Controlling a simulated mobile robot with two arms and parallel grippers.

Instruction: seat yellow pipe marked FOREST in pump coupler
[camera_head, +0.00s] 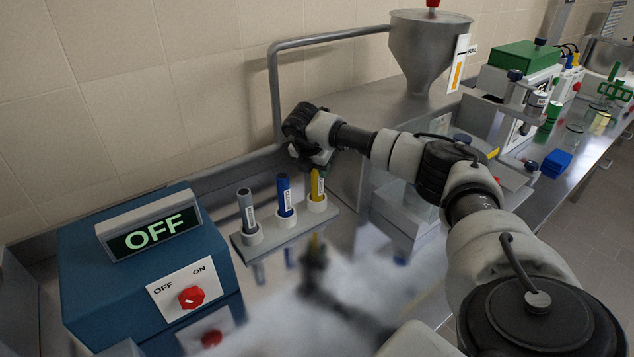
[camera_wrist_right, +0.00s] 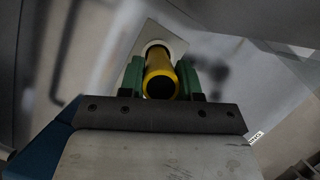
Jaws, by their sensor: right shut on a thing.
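The yellow pipe (camera_head: 317,186) stands upright in the right-hand white collar of a small rack (camera_head: 290,233). A label shows on it, but I cannot read its word. My right gripper (camera_head: 318,160) is over its top end. In the right wrist view the green finger pads (camera_wrist_right: 161,80) are shut on both sides of the yellow pipe (camera_wrist_right: 160,66), with the white collar (camera_wrist_right: 158,45) around its far end. I cannot pick out the pump coupler for certain. My left gripper is not in view.
A grey pipe (camera_head: 247,210) and a blue pipe (camera_head: 285,194) stand in the same rack. A blue box (camera_head: 90,285) with an OFF sign (camera_head: 152,233) and red knob (camera_head: 191,297) is at left. A steel hopper (camera_head: 422,50) and a bent metal tube (camera_head: 274,95) stand behind.

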